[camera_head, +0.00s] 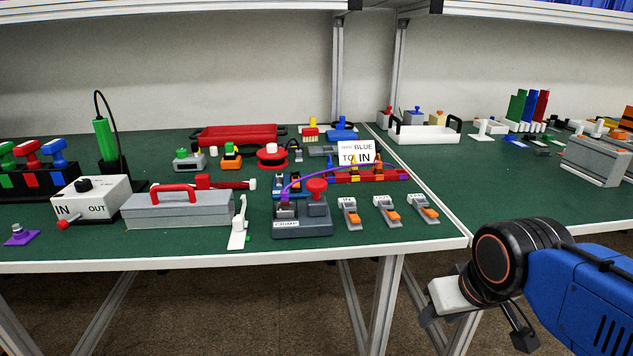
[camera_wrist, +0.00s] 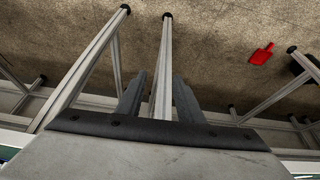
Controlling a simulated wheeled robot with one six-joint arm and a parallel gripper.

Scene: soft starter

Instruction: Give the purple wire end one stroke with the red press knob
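The red press knob (camera_head: 317,186) stands upright on a grey crimp station (camera_head: 302,228) near the table's front edge. My gripper (camera_head: 428,312) is at the lower right, off the table's front edge and well away from the knob. In the wrist view my gripper (camera_wrist: 160,76) has its two fingers apart with nothing between them.
A grey toolbox (camera_head: 178,212) with a red handle stands left of the station. Several grey clips with orange levers (camera_head: 387,213) lie to its right. A white sign (camera_head: 357,153) reads BLUE TO IN. The green tabletop (camera_head: 460,195) right of the clips is clear.

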